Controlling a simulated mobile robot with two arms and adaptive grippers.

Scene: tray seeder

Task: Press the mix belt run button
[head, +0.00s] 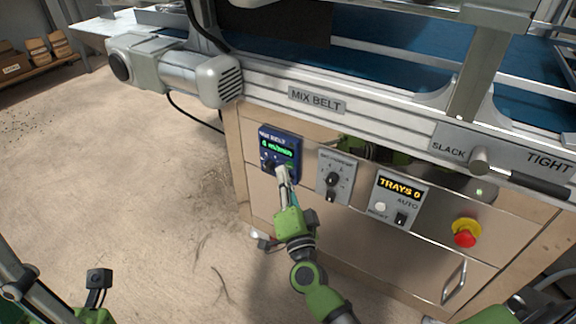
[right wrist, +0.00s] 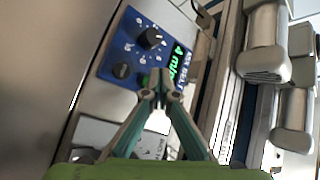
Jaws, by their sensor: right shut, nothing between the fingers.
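The blue mix belt panel (head: 268,146) is on the front of the machine, with a green-lit display, a black knob and small controls. My right gripper (head: 283,170) is shut and empty, its fingertips in front of the panel's lower right part. In the right wrist view, the closed fingertips (right wrist: 162,90) are beside a green button (right wrist: 144,80) at the panel's (right wrist: 116,50) lower edge and partly cover that area. I cannot tell whether they touch it. Of my left arm, only a green part and a small black camera show at the lower left; its fingers are not visible.
A grey knob panel (head: 336,160), a tray counter panel (head: 417,188) and a red emergency stop (head: 465,238) are to the right. The conveyor rail (head: 360,118) and a motor (head: 205,80) overhang above. The floor (head: 130,180) to the left is clear.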

